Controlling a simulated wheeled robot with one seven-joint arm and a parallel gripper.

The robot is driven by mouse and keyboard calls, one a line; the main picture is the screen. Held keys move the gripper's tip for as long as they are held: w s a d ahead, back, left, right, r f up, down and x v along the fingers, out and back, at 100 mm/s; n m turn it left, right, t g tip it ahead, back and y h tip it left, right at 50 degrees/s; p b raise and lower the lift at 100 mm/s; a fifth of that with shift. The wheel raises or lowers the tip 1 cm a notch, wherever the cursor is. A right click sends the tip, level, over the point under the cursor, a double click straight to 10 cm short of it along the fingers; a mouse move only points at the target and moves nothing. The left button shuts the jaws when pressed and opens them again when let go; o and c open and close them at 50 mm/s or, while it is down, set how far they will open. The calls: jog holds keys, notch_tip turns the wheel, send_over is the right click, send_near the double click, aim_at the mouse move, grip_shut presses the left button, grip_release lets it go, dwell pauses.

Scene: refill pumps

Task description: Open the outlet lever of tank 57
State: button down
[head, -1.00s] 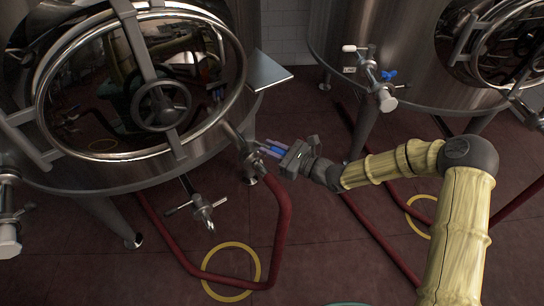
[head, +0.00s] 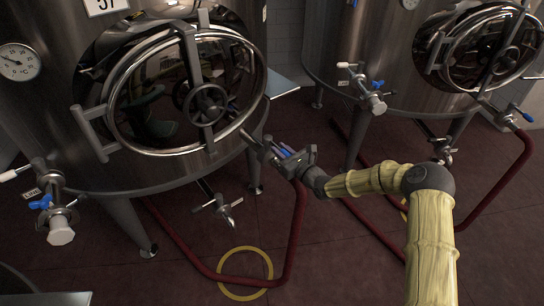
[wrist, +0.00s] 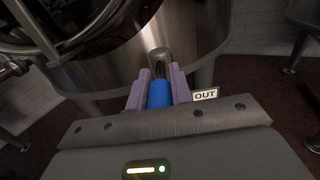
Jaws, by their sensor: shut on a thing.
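Tank 57 (head: 75,150) is the large steel tank at left, its number plate (head: 104,6) cut by the top edge of the head view. My gripper (head: 284,151) is at its lower right front, by the outlet. In the wrist view, the purple fingers of my gripper (wrist: 158,88) are shut on the blue lever (wrist: 159,95), one on each side. A rounded metal end (wrist: 160,62) shows just beyond the lever. An OUT tag (wrist: 205,95) is right beside the fingers. Most of the outlet valve is hidden behind my gripper.
A round manway door with a handwheel (head: 207,104) is on the tank just left of my gripper. A LINE valve with a blue lever (head: 41,202) is at far left. A red hose (head: 297,215) runs below the outlet. A second tank (head: 390,45) stands at right.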

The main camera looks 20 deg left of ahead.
jog(key=shift+s+a, duration=0.15)
dwell(0.3)
jog(key=c, duration=1.3)
grip_release()
jog(key=shift+o, duration=0.2)
jog(key=shift+t, duration=0.3)
jog(key=shift+d, duration=0.25)
jog(key=shift+s+d, duration=0.2)
jog(key=shift+d, duration=0.4)
jog(key=p+v, duration=0.1)
jog(key=v, duration=1.5)
jog(key=shift+r+p, duration=0.2)
jog(key=shift+p, duration=0.2)
jog(key=shift+a, duration=0.1)
